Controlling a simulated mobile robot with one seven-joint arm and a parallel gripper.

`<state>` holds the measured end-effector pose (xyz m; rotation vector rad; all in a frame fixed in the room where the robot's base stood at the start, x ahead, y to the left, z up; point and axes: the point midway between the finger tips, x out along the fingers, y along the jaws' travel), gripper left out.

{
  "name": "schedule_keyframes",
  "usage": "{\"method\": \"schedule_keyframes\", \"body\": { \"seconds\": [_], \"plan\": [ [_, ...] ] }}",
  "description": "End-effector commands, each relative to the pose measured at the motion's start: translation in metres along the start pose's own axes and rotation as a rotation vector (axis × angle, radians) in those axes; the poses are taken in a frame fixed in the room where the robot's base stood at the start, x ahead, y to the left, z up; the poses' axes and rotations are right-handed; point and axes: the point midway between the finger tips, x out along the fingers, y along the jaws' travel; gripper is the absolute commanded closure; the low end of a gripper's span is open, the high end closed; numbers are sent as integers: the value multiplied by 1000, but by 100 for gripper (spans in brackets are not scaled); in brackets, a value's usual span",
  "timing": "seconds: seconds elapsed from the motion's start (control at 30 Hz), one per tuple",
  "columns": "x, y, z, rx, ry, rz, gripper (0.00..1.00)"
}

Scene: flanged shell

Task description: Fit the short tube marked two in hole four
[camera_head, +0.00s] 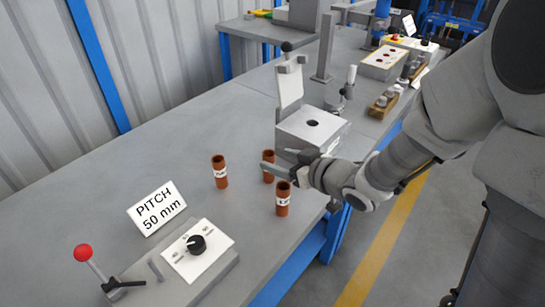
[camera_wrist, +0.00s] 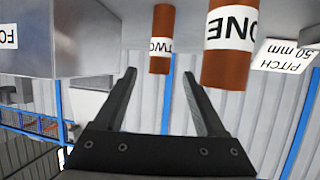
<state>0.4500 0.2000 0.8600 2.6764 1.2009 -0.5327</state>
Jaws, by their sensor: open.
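The brown tube marked two (camera_wrist: 160,25) shows in the upside-down wrist view, between my fingers in the picture. In the head view the tube behind my finger appears to be this one (camera_head: 268,178); its label is mostly covered. My gripper (camera_head: 272,160) is open and empty. Its fingers also show in the wrist view (camera_wrist: 160,74); whether the tube lies between the tips or just past them is unclear. A grey block (camera_head: 330,125) has a dark hole (camera_head: 312,123) in its top. A partly cut-off label starting "FO" (camera_wrist: 9,37) is on its side.
The tube marked one (camera_wrist: 228,65) stands close beside, apparently the front tube (camera_head: 283,208). Another brown tube (camera_head: 220,181) stands to the left. A "PITCH 50 mm" sign (camera_head: 157,208) and a knob panel (camera_head: 200,255) are nearer.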

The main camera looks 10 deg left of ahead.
Motion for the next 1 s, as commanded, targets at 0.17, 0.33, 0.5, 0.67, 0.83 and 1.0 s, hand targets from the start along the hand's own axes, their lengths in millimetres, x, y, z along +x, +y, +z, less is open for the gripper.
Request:
{"method": "schedule_keyframes", "body": {
  "seconds": [0.17, 0.33, 0.5, 0.67, 0.83, 1.0],
  "plan": [
    [25, 0, 2, 0, 0, -1, 27],
    [36, 0, 2, -1, 1, -1, 27],
    [63, -1, 4, -2, 1, -2, 27],
    [79, 0, 2, 0, 0, 0, 27],
    [81, 0, 0, 1, 1, 1, 27],
    [80, 0, 0, 0, 0, 1, 40]
  ]
}}
